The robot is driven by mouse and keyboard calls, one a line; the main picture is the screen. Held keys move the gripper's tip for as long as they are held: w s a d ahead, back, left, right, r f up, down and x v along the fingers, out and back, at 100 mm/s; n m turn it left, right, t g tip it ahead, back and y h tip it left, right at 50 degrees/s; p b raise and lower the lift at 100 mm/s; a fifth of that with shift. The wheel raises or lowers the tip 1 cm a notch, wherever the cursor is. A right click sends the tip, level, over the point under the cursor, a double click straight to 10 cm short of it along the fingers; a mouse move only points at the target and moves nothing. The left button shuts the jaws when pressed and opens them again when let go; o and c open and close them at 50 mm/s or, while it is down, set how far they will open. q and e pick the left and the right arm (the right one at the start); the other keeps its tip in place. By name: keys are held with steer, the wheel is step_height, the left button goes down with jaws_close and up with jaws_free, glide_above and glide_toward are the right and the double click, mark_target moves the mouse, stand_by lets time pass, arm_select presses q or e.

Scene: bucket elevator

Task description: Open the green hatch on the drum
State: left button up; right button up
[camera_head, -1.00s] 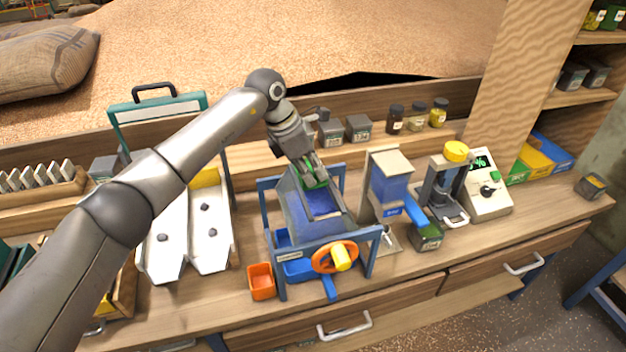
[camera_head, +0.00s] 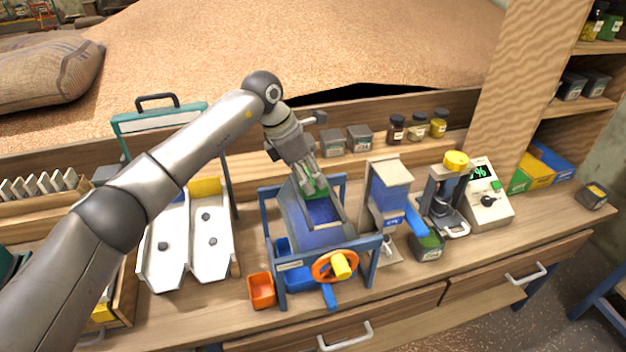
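The blue drum (camera_head: 318,238) sits in a blue frame on the bench, with an orange crank wheel (camera_head: 335,266) with a yellow knob at its front. The green hatch (camera_head: 317,187) shows at the drum's upper back, partly hidden behind my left gripper (camera_head: 313,184). The drum's top opening in front of the hatch shows a blue inside. My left gripper reaches down from the left, its fingers at the green hatch. I cannot tell whether they are closed on it. My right gripper is not in view.
An orange cup (camera_head: 261,290) stands left of the drum frame. A white twin-channel tray (camera_head: 211,240) is further left. A blue hopper device (camera_head: 388,195) stands close on the right. Several jars and grey boxes line the shelf behind.

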arm_select(q)
steer(key=v, duration=1)
